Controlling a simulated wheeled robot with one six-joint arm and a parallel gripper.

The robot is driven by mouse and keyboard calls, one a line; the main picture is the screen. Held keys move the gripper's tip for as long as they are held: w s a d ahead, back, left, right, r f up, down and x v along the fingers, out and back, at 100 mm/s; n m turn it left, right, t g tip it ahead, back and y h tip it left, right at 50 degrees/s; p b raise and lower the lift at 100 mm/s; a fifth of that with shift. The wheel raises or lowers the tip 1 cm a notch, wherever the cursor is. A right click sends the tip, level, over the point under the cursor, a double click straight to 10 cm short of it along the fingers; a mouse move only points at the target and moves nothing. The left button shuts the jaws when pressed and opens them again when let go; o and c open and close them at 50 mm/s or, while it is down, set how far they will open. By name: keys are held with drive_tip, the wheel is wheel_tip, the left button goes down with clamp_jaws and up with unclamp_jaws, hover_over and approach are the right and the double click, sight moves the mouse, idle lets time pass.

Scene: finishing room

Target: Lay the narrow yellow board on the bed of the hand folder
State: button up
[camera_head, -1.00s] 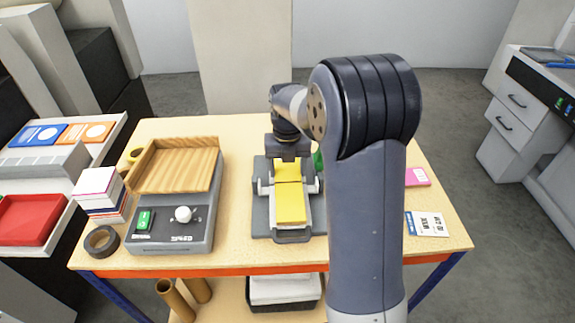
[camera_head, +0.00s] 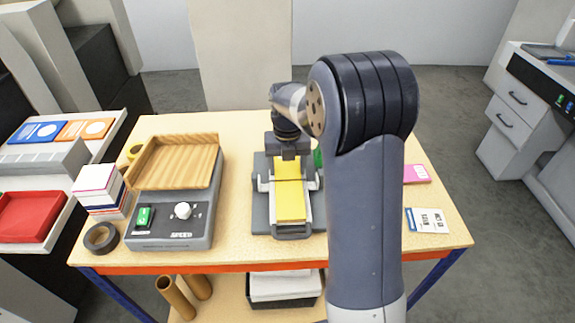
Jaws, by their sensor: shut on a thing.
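The narrow yellow board (camera_head: 290,203) lies lengthwise along the middle of the hand folder (camera_head: 262,215), a grey device with a pale frame. A thin dark line crosses the board partway along. My gripper (camera_head: 291,157) is at the board's far end, pointing down, and is shut on it. The fingertips are small and partly hidden, so the exact grip is unclear. The board looks in line with the bed, but I cannot tell whether it rests fully on it.
Left of the folder stands a grey machine (camera_head: 170,232) with a wooden tray (camera_head: 175,167). Tape (camera_head: 101,238) and a stack of cards (camera_head: 97,187) are farther left. A pink pad (camera_head: 416,174) and a printed card (camera_head: 427,220) lie at right. My arm hides part of the table.

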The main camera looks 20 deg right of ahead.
drive_tip(key=o, duration=1.1)
drive_tip(key=shift+c, duration=0.2)
wheel_tip(320, 180, up, 11)
drive_tip(key=shift+b, duration=0.4)
drive_tip(key=shift+f, duration=0.1)
wheel_tip(320, 180, down, 11)
drive_tip(key=shift+r+p, duration=0.2)
drive_tip(key=shift+p, duration=0.3)
drive_tip(key=shift+s+r, duration=0.1)
drive_tip(key=shift+r, duration=0.25)
drive_tip(key=shift+f, duration=0.15)
